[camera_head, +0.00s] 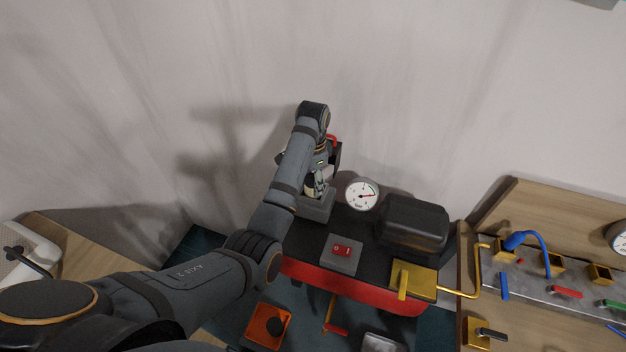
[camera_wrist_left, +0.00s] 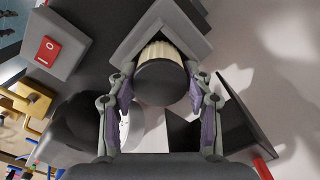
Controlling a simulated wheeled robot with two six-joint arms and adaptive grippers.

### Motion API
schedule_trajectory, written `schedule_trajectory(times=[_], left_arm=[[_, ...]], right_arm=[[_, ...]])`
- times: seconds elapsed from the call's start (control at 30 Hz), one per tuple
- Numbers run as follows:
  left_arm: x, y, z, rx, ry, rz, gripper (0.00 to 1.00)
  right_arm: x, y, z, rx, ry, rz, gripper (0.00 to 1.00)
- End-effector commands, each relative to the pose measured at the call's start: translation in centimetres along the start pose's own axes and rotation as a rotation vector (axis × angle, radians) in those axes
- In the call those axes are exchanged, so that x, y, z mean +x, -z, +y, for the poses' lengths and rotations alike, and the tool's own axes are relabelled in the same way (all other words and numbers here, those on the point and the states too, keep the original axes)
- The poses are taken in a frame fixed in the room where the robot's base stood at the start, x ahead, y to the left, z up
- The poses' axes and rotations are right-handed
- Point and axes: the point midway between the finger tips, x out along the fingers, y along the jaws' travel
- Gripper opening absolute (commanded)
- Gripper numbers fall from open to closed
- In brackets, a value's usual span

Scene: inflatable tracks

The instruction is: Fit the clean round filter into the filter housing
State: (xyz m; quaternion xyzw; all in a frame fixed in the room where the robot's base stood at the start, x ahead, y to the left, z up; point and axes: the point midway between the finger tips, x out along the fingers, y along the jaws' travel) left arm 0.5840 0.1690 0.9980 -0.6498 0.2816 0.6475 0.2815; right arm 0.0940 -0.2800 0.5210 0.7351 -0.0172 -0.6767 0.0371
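The round filter (camera_wrist_left: 161,83) has cream pleats and a dark round end cap. In the left wrist view it sits between the two fingers of my left gripper (camera_wrist_left: 161,72), which close in against its sides. The filter housing (camera_wrist_left: 198,38) is a grey square box just beyond the filter. The filter's far end is at or inside the housing's opening; how deep it sits is hidden. In the head view the housing (camera_head: 318,208) stands at the machine's back left, with my left gripper (camera_head: 316,182) above it, partly covered by my arm. My right gripper is not in view.
The black-topped machine carries a dial gauge (camera_head: 362,195), a dark rounded tank (camera_head: 413,224), a red switch (camera_head: 342,250) and a yellow valve (camera_head: 413,280). An orange tray (camera_head: 268,325) is below in front. A wooden panel with pipes (camera_head: 550,275) stands right. The wall is close behind.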

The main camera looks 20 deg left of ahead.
Motion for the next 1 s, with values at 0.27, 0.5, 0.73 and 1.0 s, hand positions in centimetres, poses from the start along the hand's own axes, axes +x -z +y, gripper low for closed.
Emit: schedule_trajectory(times=[0.27,0.5,0.73,1.0], left_arm=[[0.0,0.0,0.0,0.0,0.0,0.0,0.73],[-0.1,0.0,0.0,0.0,0.0,0.0,0.73],[-2.9,0.1,-0.1,0.0,0.002,0.002,0.73],[-9.4,0.0,0.0,0.0,0.0,0.0,0.73]], right_arm=[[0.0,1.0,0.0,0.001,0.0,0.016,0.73],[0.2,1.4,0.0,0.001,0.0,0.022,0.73],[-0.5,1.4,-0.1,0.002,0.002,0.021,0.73],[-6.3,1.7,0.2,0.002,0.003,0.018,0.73]])
